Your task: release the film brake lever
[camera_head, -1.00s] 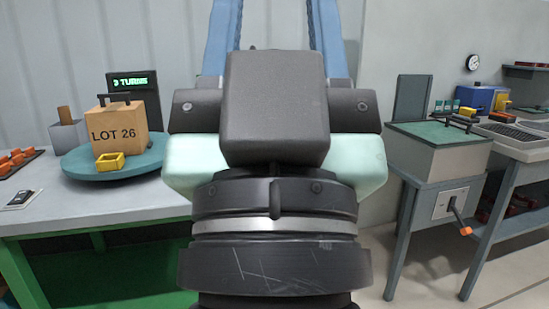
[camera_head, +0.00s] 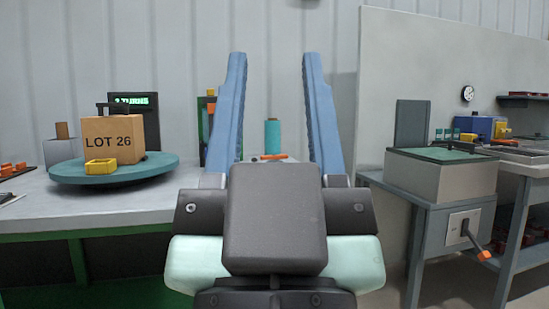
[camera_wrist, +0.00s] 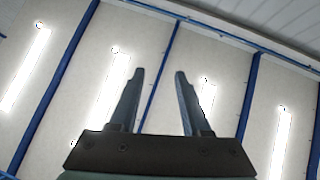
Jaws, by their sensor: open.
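A teal roll (camera_head: 272,137), which looks like the film, stands upright behind my gripper in the head view. A small orange-tipped lever (camera_head: 268,157) lies low in front of it, partly hidden by my gripper; it looks like the brake lever, and I cannot tell its position. My gripper (camera_head: 275,55) points up with its two blue fingers wide apart and nothing between them. The roll and lever show through the gap, well beyond the fingers. The wrist view shows the same open, empty fingers (camera_wrist: 160,71) against the ceiling lights.
On the left table, a box marked LOT 26 (camera_head: 107,142) and a yellow block (camera_head: 100,167) sit on a round teal turntable (camera_head: 150,176). A green-and-orange post (camera_head: 208,120) stands behind. On the right, a grey cabinet (camera_head: 436,225) has an orange-knobbed crank (camera_head: 478,248). A partition wall (camera_head: 400,60) stands behind it.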

